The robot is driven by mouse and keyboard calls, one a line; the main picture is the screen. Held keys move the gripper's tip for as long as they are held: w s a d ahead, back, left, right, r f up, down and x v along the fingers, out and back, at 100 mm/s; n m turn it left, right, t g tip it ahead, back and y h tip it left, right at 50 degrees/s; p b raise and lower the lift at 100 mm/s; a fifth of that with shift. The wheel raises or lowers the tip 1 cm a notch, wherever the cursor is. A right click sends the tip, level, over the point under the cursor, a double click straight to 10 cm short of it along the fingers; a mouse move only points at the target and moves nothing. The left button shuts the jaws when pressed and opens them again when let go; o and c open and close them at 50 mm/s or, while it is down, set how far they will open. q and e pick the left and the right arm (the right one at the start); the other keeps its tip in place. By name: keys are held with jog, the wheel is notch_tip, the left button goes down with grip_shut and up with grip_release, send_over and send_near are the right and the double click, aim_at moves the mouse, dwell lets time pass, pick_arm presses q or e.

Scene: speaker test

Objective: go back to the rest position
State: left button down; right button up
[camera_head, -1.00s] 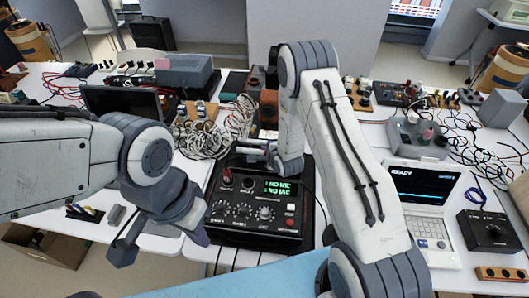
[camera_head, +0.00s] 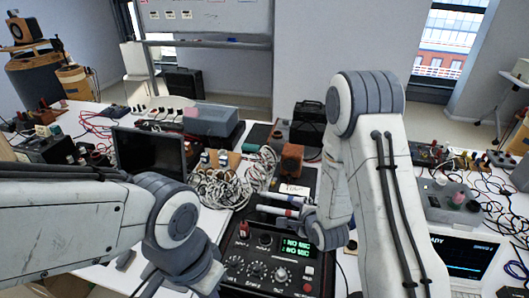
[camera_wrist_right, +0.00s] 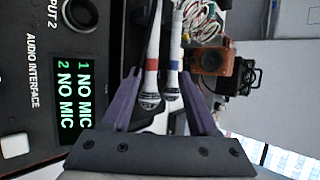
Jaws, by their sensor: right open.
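My right gripper (camera_wrist_right: 165,84) is open. In the wrist view, two microphones with silver heads, one with a red band (camera_wrist_right: 151,66) and one with a blue band (camera_wrist_right: 175,66), show between its purple fingers; I cannot tell whether they touch. The microphones also show in the head view, beside the right wrist (camera_head: 322,232). The black audio interface (camera_head: 262,258) lies just in front, its green display reading NO MIC on both lines. My left gripper (camera_head: 208,280) is at the bottom edge of the head view, its fingertips cut off.
Coiled cables (camera_head: 228,185), a dark monitor (camera_head: 150,152) and a small wooden speaker (camera_head: 291,160) crowd the table. A laptop (camera_head: 465,258) and a grey box (camera_head: 447,203) stand on the right, among loose cables.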

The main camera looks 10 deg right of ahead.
jog(key=s+a+r+n+g, duration=0.5)
jog(key=s+a+r+n, duration=0.35)
jog(key=a+n, duration=0.4)
jog(key=s+r+n+g, duration=0.2)
jog(key=s+r+n, duration=0.2)
jog(key=s+n, duration=0.3)
jog(key=s+r+n+g, duration=0.3)
jog(key=s+n, duration=0.5)
jog(key=s, duration=0.4)
jog(key=shift+s+r, duration=0.4)
jog(key=shift+r, duration=0.1)
jog(key=shift+a, duration=0.1)
